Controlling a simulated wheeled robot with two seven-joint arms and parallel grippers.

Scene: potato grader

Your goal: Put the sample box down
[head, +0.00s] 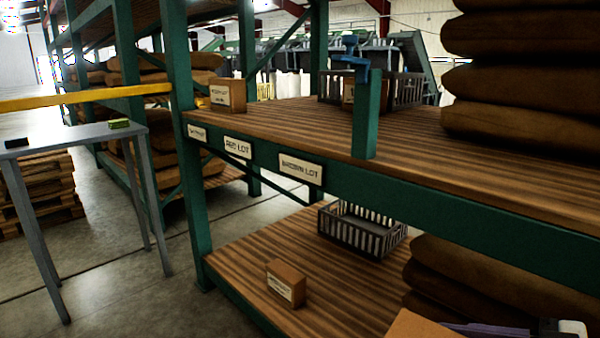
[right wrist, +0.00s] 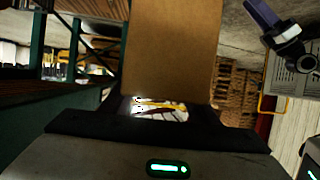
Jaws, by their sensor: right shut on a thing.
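A plain brown cardboard box (right wrist: 172,48) fills the upper middle of the right wrist view, held by my right gripper (right wrist: 160,105), which is shut on it. In the head view only the top of this box (head: 425,325) shows at the bottom edge, in front of the shelving, with part of my right arm beside it. Its underside is hidden. Signs on the upper shelf's green beam include RED LOT (head: 238,148) and BROWN LOT (head: 300,169); a third, at the left (head: 197,133), is too small to read. My left gripper is not in view.
Labelled boxes stand on the upper shelf (head: 228,95) and lower shelf (head: 286,283). Another box (head: 350,91) is partly hidden by a green post (head: 367,115). A grey crate (head: 362,232) and sacks (head: 455,275) occupy the lower shelf. Much upper decking (head: 290,118) is bare.

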